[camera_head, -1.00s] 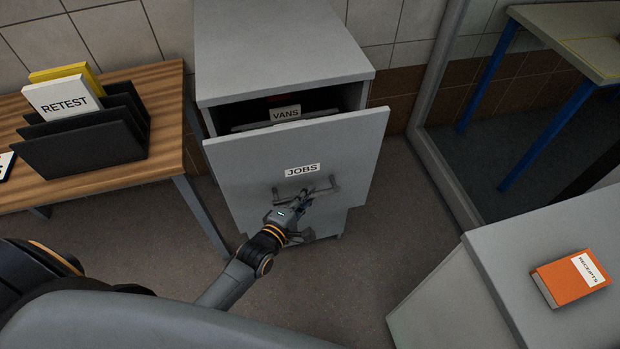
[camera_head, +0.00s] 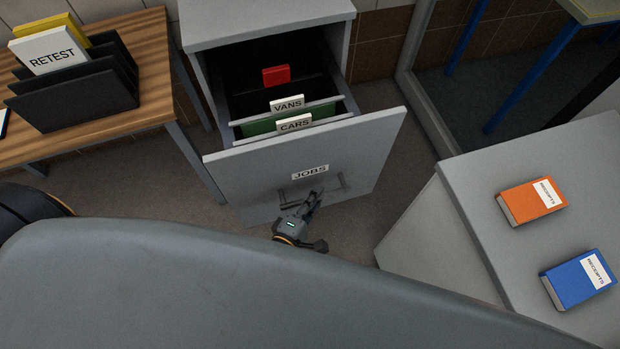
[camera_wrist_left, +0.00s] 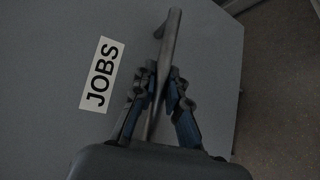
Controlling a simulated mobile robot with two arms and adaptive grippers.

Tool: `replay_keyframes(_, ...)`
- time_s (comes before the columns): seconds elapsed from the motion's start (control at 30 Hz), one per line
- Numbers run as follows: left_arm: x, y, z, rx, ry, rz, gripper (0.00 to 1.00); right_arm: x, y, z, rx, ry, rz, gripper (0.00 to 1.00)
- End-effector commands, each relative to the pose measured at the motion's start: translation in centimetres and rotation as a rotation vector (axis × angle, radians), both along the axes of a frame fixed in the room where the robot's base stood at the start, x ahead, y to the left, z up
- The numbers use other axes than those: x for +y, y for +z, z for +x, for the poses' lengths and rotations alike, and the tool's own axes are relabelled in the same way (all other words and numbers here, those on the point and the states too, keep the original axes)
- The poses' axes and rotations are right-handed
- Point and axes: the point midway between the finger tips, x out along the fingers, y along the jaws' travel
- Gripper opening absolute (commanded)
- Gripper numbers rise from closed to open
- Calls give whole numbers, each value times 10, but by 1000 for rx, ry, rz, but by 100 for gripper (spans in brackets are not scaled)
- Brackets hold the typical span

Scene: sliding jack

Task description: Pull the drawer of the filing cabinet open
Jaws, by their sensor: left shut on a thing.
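The grey filing cabinet (camera_head: 262,20) stands against the tiled wall. Its drawer (camera_head: 250,175), with a front labelled JOBS, is pulled well out. Inside show dividers labelled VANS (camera_head: 287,105) and CARS (camera_head: 295,123), and a red tab (camera_head: 276,75). My left gripper (camera_head: 313,197) is at the bar handle on the drawer front. In the left wrist view its fingers (camera_wrist_left: 160,88) are shut around the dark handle (camera_wrist_left: 170,38), beside the JOBS label (camera_wrist_left: 101,75). My right gripper is not in view.
A wooden table (camera_head: 150,45) with a black file rack (camera_head: 75,100) stands left. A grey counter (camera_head: 475,165) on the right carries an orange book (camera_head: 530,202) and a blue book (camera_head: 578,280). A strip of floor shows between the drawer and counter.

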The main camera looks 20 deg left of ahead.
Motion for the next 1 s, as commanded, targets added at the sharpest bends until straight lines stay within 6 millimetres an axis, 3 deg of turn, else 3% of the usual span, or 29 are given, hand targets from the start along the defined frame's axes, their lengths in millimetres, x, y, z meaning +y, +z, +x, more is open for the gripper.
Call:
replay_keyframes(0.5,-49,-1,-74,4,1,-1,0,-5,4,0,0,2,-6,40)
replay_keyframes(0.73,-61,-2,-92,4,-1,1,0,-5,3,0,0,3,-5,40)
replay_keyframes(1.0,-67,-1,-100,2,-1,1,0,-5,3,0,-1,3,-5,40)
